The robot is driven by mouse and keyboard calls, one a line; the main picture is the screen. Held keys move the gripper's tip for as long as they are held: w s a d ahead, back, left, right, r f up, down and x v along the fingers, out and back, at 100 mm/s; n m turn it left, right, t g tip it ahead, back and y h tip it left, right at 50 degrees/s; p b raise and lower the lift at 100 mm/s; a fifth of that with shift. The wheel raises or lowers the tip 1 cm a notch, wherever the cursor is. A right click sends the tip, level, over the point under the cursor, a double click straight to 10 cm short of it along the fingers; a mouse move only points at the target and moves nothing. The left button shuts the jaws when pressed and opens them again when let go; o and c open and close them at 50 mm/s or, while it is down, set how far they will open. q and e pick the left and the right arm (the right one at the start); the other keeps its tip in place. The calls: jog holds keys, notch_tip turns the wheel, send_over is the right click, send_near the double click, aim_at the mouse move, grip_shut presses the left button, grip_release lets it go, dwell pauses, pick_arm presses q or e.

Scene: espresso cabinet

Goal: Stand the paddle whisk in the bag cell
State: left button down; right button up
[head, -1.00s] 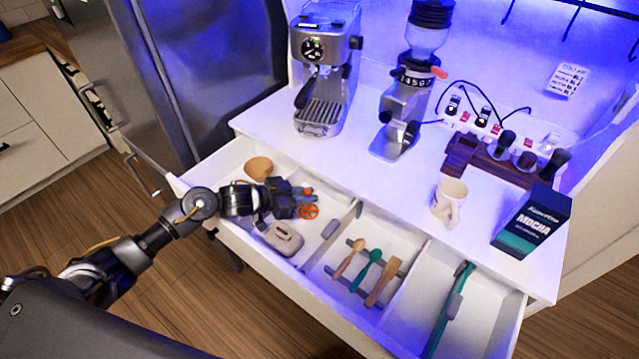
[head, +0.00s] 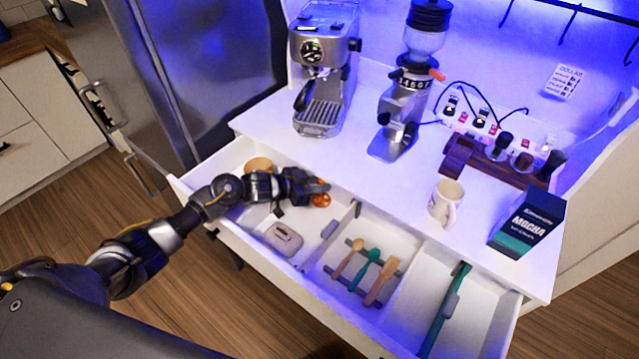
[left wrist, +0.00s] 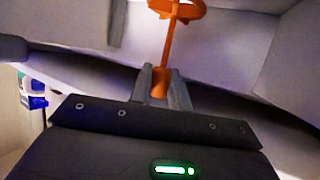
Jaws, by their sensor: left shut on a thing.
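The orange paddle whisk (head: 321,200) is held in my left gripper (head: 318,187), over the back of the drawer's left part. In the left wrist view the fingers close on the whisk's lower handle (left wrist: 160,88). Its thin shaft runs away from the fingers to a round, spoked head (left wrist: 176,8), cut by the top edge. The left drawer compartment (head: 232,158) holds a beige, rounded, bag-like item (head: 284,239) near the front. I cannot tell for certain which compartment is the bag cell. My right gripper is not in view.
A wooden bowl (head: 258,165) lies at the drawer's back left, partly behind my arm. Wooden and green utensils (head: 368,270) lie in the middle compartment, a long green tool (head: 445,312) in the right one. A mug (head: 445,202) and mocha box (head: 528,222) stand on the counter.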

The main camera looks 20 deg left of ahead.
pick_arm(q)
jog(key=shift+f+b, duration=0.3)
jog(key=shift+f, duration=0.15)
jog(key=shift+s+f, duration=0.15)
jog(key=shift+s, duration=0.05)
jog(key=c, duration=1.4)
grip_release()
jog(key=shift+f, duration=0.1)
jog(key=shift+c, duration=0.2)
jog(key=shift+o, duration=0.6)
jog(key=shift+s+d+f, duration=0.1)
jog(key=shift+f, duration=0.05)
jog(key=shift+r+p, duration=0.3)
jog(key=shift+r, duration=0.2)
jog(key=b+v, duration=0.1)
jog(key=v, duration=0.6)
jog(key=shift+a+r, duration=0.25)
jog(key=shift+r, duration=0.2)
